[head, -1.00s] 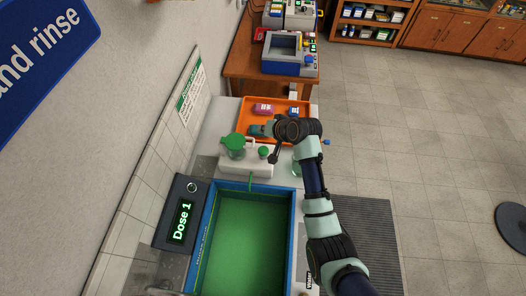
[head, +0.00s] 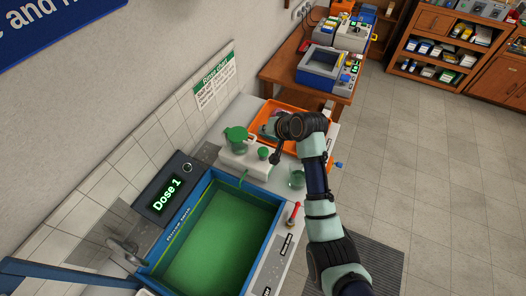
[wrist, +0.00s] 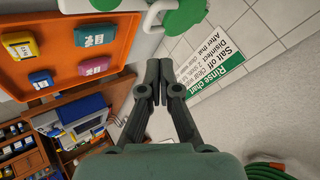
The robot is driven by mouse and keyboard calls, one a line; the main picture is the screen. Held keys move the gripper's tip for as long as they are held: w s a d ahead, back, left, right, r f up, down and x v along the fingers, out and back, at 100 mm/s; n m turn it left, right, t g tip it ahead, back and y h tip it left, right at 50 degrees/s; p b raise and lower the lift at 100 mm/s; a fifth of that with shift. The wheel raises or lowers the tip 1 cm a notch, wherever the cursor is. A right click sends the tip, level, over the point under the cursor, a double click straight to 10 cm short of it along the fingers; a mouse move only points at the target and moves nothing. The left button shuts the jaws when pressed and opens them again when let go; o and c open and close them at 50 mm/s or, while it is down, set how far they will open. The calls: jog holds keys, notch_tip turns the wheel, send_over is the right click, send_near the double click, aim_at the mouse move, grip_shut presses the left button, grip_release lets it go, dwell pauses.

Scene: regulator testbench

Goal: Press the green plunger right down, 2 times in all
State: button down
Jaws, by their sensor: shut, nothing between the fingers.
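A white dispenser (head: 238,163) stands behind the basin. A large green top with a spout (head: 236,134) sits on its left and a small green cap (head: 263,153) on its right; I take the large top as the plunger. Green parts of the dispenser show at the top edge of the wrist view (wrist: 187,15). My gripper (wrist: 161,65) is shut and empty, apart from the plunger. In the head view my gripper is partly hidden by my wrist, just behind and right of the dispenser. The display (head: 168,194) reads "Dose 1".
A blue-rimmed basin (head: 271,230) with a green inside lies in front. The wall with a rinse chart (head: 214,75) is at left.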

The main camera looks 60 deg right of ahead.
aim_at(263, 150)
notch_tip(263, 150, down, 8)
jog(key=b, duration=0.6)
jog(key=shift+r, duration=0.15)
jog(key=shift+f+b, duration=0.3)
jog(key=shift+f, duration=0.15)
dwell(0.6)
jog(key=shift+f, duration=0.3)
jog(key=shift+f+b, duration=0.55)
jog(key=shift+f, duration=0.6)
dwell(0.9)
dwell(0.3)
jog(key=shift+r+p, duration=1.5)
jog(key=shift+r, duration=0.05)
